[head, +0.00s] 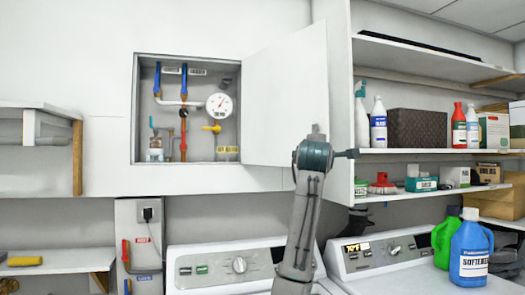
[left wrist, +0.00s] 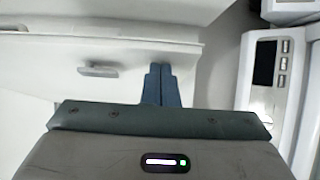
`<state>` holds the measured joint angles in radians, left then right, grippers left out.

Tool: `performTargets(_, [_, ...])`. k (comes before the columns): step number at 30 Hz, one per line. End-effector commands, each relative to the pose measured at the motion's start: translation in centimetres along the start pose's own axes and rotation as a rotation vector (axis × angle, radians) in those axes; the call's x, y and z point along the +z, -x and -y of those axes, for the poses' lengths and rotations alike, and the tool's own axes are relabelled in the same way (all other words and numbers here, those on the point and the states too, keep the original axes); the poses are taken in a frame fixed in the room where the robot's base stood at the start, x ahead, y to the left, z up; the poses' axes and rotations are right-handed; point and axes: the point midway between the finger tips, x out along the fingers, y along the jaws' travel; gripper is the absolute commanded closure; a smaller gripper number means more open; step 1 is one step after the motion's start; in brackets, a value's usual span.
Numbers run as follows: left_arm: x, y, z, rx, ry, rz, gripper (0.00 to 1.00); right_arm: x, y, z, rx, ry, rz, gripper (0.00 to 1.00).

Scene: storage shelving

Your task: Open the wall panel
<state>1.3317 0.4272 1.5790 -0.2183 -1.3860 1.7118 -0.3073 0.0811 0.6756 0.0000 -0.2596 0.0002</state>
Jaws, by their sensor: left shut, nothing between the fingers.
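The wall panel door (head: 287,95) is white and stands swung out to the right of its recess (head: 135,110), on the side nearest the shelves. The open recess shows blue and orange pipes, a round gauge (head: 219,105) and yellow-handled valves. My left arm rises from below in the head view, and its wrist overlaps the door's lower right corner. The left gripper's fingers (left wrist: 161,85) are shut and empty in the left wrist view, beside a white panel's edge. A small grey handle (left wrist: 98,71) on that white surface is left of the fingers, apart from them. My right gripper is not seen.
Shelves (head: 430,152) with bottles and boxes stand close to the right of the door. Two white machines (head: 215,270) are below, with a blue softener bottle (head: 470,250) and a green bottle (head: 443,240) at right. A small wall shelf (head: 35,105) is at left.

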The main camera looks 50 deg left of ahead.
Motion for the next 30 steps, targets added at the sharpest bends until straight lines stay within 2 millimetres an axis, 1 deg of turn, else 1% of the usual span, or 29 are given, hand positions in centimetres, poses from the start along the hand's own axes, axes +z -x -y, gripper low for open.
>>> performTargets(1, [0.7, -0.6, -0.2, -0.003, -0.001, 0.002, 1.0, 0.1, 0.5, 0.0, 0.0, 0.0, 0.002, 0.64])
performTargets(6, [2.2, -2.3, -0.1, -0.003, 0.0, 0.002, 1.0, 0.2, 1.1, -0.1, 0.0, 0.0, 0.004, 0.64])
performTargets(12, [3.6, -4.0, -0.1, -0.002, -0.001, 0.002, 1.0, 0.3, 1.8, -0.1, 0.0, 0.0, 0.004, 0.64])
performTargets(15, [4.0, -4.6, 0.0, -0.002, -0.001, 0.002, 1.0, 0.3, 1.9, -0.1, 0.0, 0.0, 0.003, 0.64])
performTargets(20, [4.2, -4.9, 0.0, -0.001, 0.0, 0.001, 1.0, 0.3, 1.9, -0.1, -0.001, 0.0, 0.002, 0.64])
performTargets(30, [4.2, -4.9, 0.0, 0.0, 0.0, 0.001, 1.0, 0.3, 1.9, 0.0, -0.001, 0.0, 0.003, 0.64])
